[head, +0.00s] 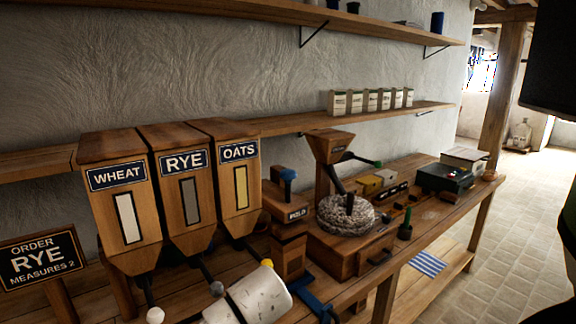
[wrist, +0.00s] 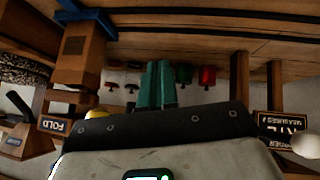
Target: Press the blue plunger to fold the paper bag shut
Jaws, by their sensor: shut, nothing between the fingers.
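The blue plunger (head: 288,174) stands up from the top of the wooden fold station (head: 290,235), which bears a small sign. The station's FOLD sign also shows upside down in the wrist view (wrist: 53,125). A blue bracket (head: 316,306) lies at the station's foot. My gripper (wrist: 157,78) has its teal fingers shut together and empty in the wrist view, beside the station and apart from it. In the head view my white arm covers the bottom middle, and the fingers do not show. I cannot make out the paper bag in either view.
Wheat, rye and oats hoppers (head: 184,186) stand left of the station, with a yellow lever knob (head: 267,263) close to my arm. A stone mill (head: 345,214) stands to the right. An order sign (head: 40,260) reads rye, measures 2. Shelves run along the wall.

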